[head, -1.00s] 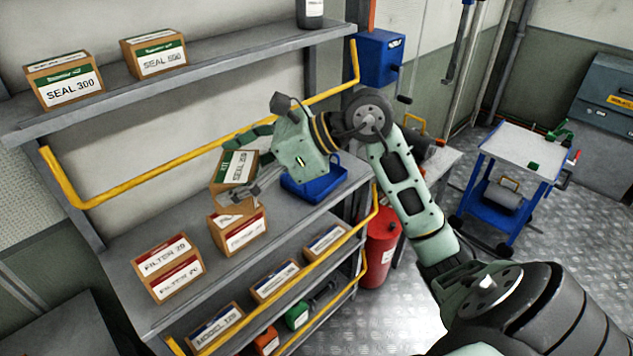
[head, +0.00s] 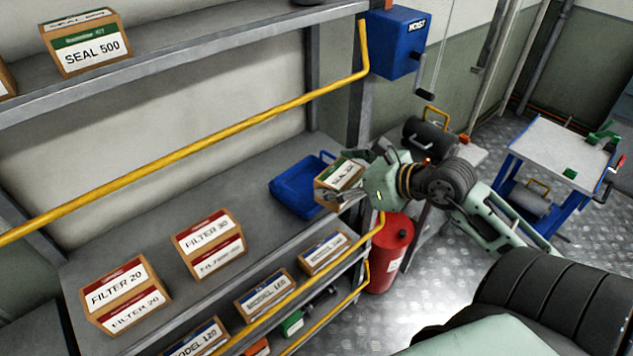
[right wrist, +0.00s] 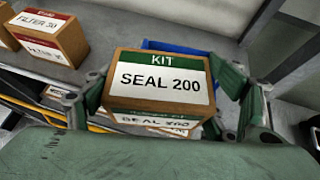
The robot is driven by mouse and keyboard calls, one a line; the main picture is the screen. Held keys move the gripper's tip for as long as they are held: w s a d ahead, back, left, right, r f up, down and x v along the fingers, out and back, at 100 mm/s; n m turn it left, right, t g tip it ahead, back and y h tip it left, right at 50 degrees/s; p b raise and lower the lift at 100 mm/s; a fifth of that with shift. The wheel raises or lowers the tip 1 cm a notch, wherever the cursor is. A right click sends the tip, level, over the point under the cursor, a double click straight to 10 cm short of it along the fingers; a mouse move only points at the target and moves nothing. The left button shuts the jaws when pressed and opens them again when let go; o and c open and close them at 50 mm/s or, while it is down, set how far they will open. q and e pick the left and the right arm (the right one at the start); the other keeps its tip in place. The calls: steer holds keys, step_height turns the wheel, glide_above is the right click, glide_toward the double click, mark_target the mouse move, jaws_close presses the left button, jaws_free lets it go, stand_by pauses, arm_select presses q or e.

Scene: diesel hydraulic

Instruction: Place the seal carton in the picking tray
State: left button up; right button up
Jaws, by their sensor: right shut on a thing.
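The seal carton (head: 335,182), brown with a green and white label, is held in my right gripper (head: 350,184) beside the blue picking tray (head: 291,193). In the right wrist view the carton (right wrist: 160,84) reads SEAL 200 and sits between the two green fingers, which are shut on it. The tray lies on the middle shelf. In the head view the carton is at the tray's right front side and overlaps its edge. The tray's blue rim (right wrist: 186,47) shows behind the carton in the wrist view. My left gripper is not in view.
FILTER 30 (head: 208,243) and FILTER 20 (head: 125,293) cartons stand left on the same shelf. A SEAL 500 carton (head: 85,42) is on the upper shelf. A red cylinder (head: 391,252) stands below right.

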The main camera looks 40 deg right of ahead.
mark_target(352, 164)
steer(key=d, duration=0.1)
steer(key=w+d, duration=0.1)
steer(key=d, duration=0.1)
steer(key=shift+w+r+m+h, duration=0.2)
steer(key=shift+r+m+h, duration=0.05)
steer(key=shift+m+h, duration=0.15)
steer(key=shift+w+d+r, duration=0.15)
steer(key=shift+d+r, duration=0.05)
steer(key=shift+d, duration=0.05)
steer(key=shift+w+b, duration=0.15)
steer(key=shift+b, duration=0.35)
steer(key=b+x, duration=0.7)
steer(key=x, duration=0.6)
steer(key=shift+w+f, duration=0.1)
steer(key=shift+w, duration=0.05)
step_height(352, 164, down, 4)
steer(key=shift+r+b, duration=0.1)
steer(key=shift+b, duration=0.9)
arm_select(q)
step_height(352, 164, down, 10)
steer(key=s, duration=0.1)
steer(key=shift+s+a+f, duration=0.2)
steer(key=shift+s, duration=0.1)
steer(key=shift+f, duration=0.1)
